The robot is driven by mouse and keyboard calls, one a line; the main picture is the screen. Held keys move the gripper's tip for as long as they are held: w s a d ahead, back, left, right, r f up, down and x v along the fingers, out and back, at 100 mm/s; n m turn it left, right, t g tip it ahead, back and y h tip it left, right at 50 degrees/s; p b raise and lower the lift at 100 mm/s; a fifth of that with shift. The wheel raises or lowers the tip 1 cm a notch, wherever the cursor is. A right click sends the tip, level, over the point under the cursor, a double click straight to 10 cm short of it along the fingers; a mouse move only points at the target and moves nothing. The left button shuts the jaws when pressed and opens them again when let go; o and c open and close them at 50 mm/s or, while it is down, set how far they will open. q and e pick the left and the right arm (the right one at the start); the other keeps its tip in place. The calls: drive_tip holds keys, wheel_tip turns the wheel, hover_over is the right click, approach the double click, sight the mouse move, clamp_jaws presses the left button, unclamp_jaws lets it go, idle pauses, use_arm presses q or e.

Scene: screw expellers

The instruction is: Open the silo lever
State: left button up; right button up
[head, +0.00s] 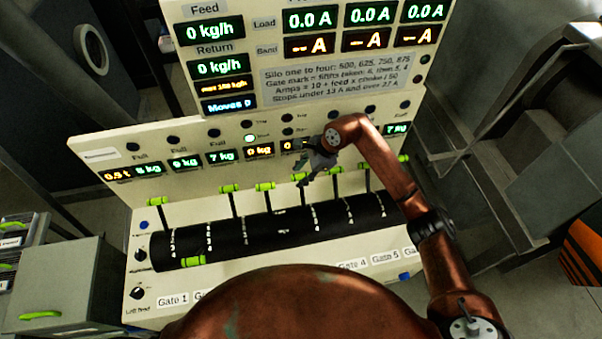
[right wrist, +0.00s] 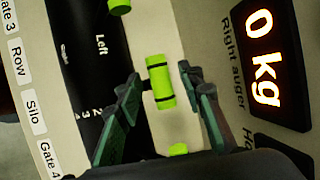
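Several levers with bright green handles rise from a black drum (head: 280,228) on the cream console. My right gripper (head: 310,168) is over the middle of the lever row in the head view. In the right wrist view, a green lever handle (right wrist: 160,82) lies between the two spread fingers, with space on both sides. It appears roughly in line with the Silo label (right wrist: 33,105). The right gripper (right wrist: 160,76) is open and holds nothing. In the head view this handle is partly hidden by the gripper. My left gripper is not in view.
Neighbouring green handles (right wrist: 118,5) and (right wrist: 178,149) stand close on either side. One lever handle (head: 193,261) at the left is low on the drum's front. A panel with lit displays (head: 310,18) rises behind. A grey cabinet (head: 72,285) stands at left.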

drive_tip(key=shift+r, duration=0.15)
clamp_jaws()
idle(0.4)
